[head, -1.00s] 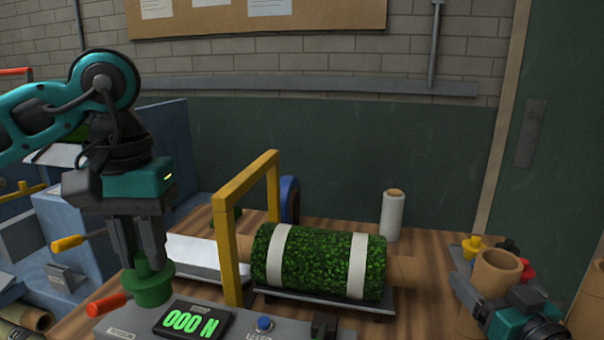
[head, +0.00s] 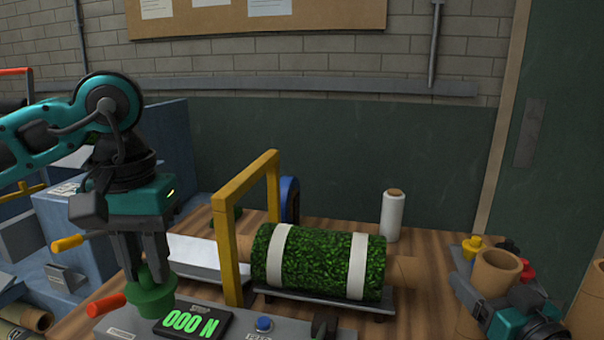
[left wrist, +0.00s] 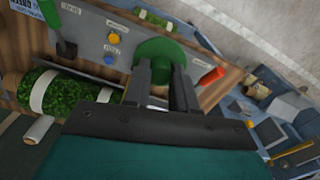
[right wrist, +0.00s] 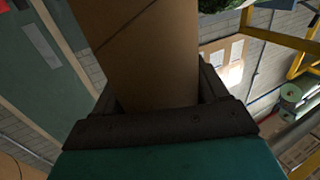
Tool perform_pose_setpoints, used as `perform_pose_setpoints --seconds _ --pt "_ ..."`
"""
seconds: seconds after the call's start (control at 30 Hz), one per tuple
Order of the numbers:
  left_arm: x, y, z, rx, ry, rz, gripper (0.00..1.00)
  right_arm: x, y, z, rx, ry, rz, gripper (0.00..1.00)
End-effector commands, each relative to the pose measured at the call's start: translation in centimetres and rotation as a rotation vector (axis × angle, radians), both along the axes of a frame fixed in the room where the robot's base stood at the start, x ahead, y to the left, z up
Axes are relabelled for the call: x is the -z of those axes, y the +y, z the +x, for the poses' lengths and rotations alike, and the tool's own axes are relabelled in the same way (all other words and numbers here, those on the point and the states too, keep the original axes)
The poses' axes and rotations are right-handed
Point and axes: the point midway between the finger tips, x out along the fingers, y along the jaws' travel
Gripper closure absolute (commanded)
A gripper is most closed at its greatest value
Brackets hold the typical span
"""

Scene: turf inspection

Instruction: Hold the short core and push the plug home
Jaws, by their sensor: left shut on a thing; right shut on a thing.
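My left gripper (head: 146,262) is shut on a green plug (head: 150,298), held upright with its wide flange below the fingers. The plug overlaps the left end of the grey console in the head view; whether they touch I cannot tell. The left wrist view shows the plug (left wrist: 157,52) at the fingertips. My right gripper (head: 508,302) is shut on a short brown cardboard core (head: 490,278) at the right, its open end facing up. The core (right wrist: 145,55) fills the space between the fingers in the right wrist view. Plug and core are far apart.
The grey console with a "000 N" display (head: 193,323) and blue button (head: 264,324) stands in front. A white roll (head: 393,217) stands behind. Yellow and red knobs are near the core.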

Motion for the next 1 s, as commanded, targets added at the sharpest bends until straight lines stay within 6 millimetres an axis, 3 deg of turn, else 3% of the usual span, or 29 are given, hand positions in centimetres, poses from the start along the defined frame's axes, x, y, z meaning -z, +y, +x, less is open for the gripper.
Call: perform_pose_setpoints --seconds 1.0 --pt "0.64 -0.01 -0.02 0.0 0.0 -0.001 1.0 -0.03 -0.01 0.0 0.0 -0.001 0.0 0.66"
